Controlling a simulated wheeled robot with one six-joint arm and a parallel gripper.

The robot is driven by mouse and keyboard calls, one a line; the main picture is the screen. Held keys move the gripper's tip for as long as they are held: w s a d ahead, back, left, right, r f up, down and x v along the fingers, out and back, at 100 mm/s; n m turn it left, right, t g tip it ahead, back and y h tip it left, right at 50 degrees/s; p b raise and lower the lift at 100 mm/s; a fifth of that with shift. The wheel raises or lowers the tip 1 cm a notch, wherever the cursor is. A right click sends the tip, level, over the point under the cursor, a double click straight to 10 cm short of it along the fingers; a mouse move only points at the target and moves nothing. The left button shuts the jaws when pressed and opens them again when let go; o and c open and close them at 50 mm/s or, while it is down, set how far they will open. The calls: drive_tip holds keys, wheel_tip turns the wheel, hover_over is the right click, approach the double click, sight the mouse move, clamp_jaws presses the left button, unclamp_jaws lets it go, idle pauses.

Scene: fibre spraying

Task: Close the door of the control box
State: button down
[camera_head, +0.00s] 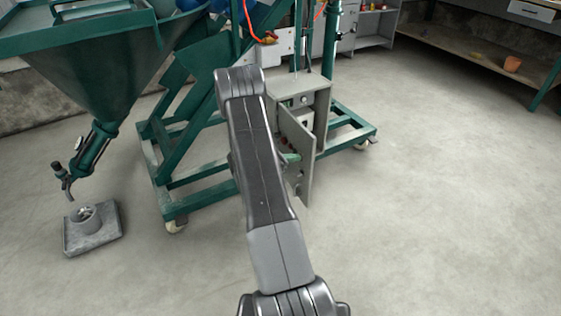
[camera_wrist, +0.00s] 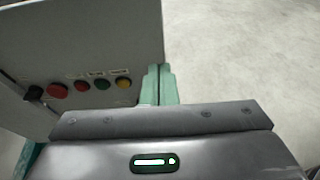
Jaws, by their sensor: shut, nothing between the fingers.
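The grey control box (camera_head: 322,100) is mounted on the green machine frame, and its front is open. Its door (camera_head: 297,135) stands swung out, jutting toward the camera. In the wrist view a grey panel (camera_wrist: 90,40), which looks like the door's face, fills the upper left with red, green and yellow buttons and a black knob. My gripper (camera_head: 291,158) shows green fingertips in front of the door in the head view. In the wrist view its fingers (camera_wrist: 158,85) are together and empty, at the panel's right edge. I cannot tell whether they touch it.
The green frame (camera_head: 185,200) on casters stands behind and left of my arm. A hopper (camera_head: 90,60) with a spray nozzle hangs at the left above a grey block (camera_head: 92,240). Open concrete floor (camera_head: 430,200) lies to the right. A bench stands at the back right.

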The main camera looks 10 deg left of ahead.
sight(311, 154)
drive_tip(key=shift+w+d+b, duration=0.2)
drive_tip(key=shift+w+d, duration=0.4)
drive_tip(key=shift+d, duration=0.35)
drive_tip(key=shift+w+d+b, duration=0.15)
drive_tip(key=shift+w+d, duration=0.45)
drive_tip(key=shift+d, duration=0.35)
drive_tip(key=shift+f, duration=0.1)
